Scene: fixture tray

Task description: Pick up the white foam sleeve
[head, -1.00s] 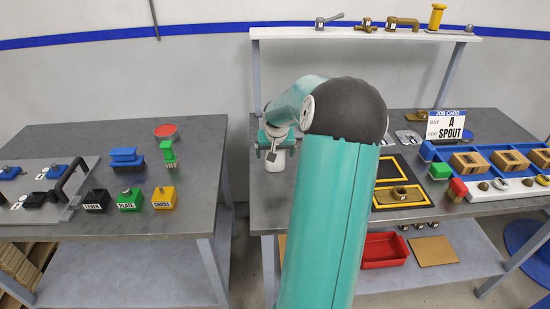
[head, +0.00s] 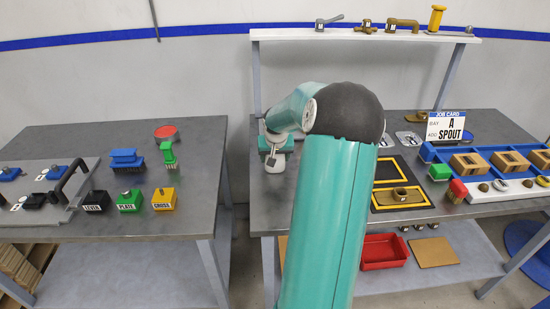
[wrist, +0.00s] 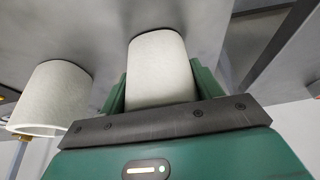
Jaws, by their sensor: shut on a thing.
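A white foam sleeve (wrist: 162,68) stands between the two green fingers of my gripper (wrist: 158,88) in the wrist view, and the jaws are shut on it. A second white cylinder (wrist: 50,95) with an open rim is to the left in the wrist view, apart from the gripper. In the head view my gripper (head: 276,146) is low over the left end of the right table (head: 300,208). A bit of white (head: 275,164) shows below it there. My arm hides much of this area, and I cannot tell whether the held sleeve touches the table.
A blue tray (head: 427,153) with tan blocks, a job card (head: 446,127) and a black mat with yellow borders (head: 384,170) lie to the right of my arm. A shelf (head: 360,34) stands behind. The left table (head: 75,140) holds coloured blocks and brushes, across a gap.

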